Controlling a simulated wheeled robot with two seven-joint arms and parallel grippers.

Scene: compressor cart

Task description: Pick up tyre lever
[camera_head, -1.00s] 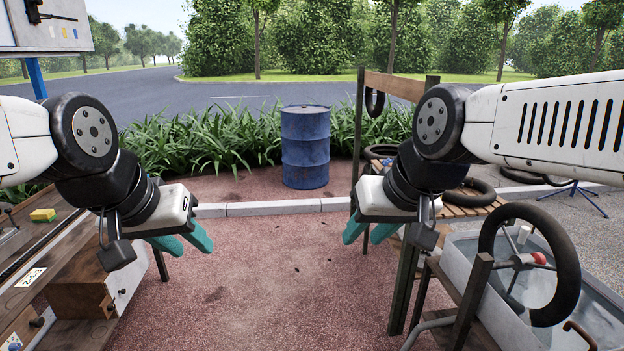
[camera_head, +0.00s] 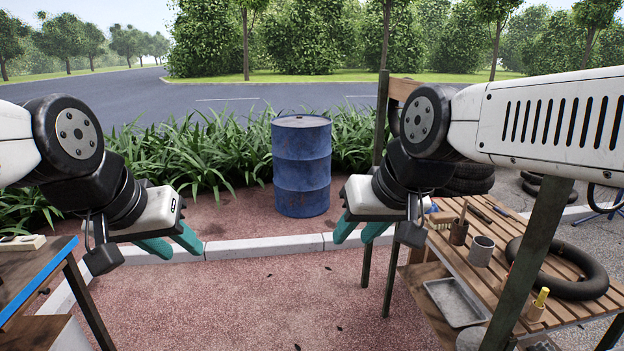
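I cannot pick out the tyre lever for certain. A thin dark bar-like tool (camera_head: 480,215) lies at the back of the slatted wooden table (camera_head: 455,262) on the right, too small to identify. My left gripper (camera_head: 182,251) hangs over the red ground at the left, its teal fingers apart and empty. My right gripper (camera_head: 354,239) hangs left of the slatted table, its teal fingers also apart and empty. Neither gripper touches anything. My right arm hides part of the table's far side.
A blue drum (camera_head: 301,165) stands beyond the kerb (camera_head: 270,247). The middle ground is clear.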

